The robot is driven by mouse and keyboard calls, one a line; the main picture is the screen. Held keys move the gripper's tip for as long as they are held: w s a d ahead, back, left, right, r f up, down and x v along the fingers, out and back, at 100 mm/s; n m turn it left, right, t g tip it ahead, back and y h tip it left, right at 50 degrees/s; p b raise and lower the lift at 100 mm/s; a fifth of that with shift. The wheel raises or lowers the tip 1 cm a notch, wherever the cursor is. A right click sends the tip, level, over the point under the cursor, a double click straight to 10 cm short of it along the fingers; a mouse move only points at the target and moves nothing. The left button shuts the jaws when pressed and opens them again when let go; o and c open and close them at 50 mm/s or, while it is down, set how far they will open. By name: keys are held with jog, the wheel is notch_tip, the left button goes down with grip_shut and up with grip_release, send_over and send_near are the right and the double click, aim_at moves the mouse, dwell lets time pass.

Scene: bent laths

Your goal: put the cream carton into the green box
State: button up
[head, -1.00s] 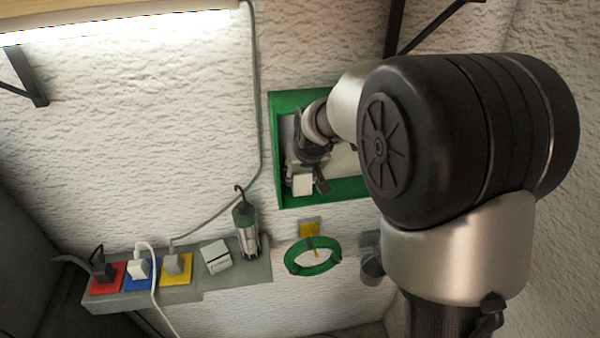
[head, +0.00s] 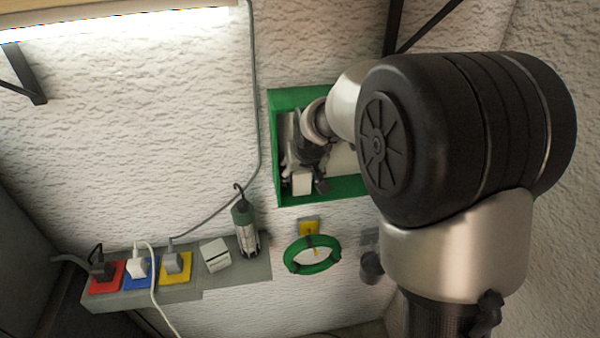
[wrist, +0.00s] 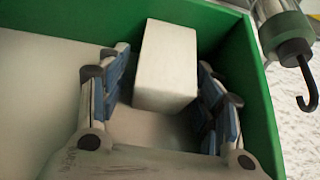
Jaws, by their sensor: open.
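The cream carton (head: 302,182) is a pale block inside the green box (head: 273,150), near its lower left corner in the head view. In the wrist view the carton (wrist: 166,65) stands in a corner of the green box (wrist: 258,110), close to its walls. My gripper (wrist: 163,80) is open, with one blue-padded finger on each side of the carton and a visible gap on both sides. In the head view my gripper (head: 306,178) is inside the box beside the carton. My arm hides the right part of the box.
A grey ledge (head: 190,290) at lower left carries red, blue and yellow sockets with plugs, a small white box (head: 215,256) and a hooked lamp (head: 245,228). A green ring (head: 312,268) hangs below the green box. The lamp's hook (wrist: 305,85) shows beside the box wall.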

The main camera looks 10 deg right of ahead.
jog(key=shift+s+r, duration=0.15)
jog(key=shift+r, duration=0.4)
jog(key=p+v, duration=0.1)
jog(key=v, duration=1)
jog(key=s+d+f+g, duration=0.1)
jog(key=s+d, duration=0.1)
jog(key=s, duration=2.8)
jog(key=shift+s+f+g, duration=0.2)
jog(key=shift+f+g, duration=0.1)
jog(key=shift+f, duration=0.1)
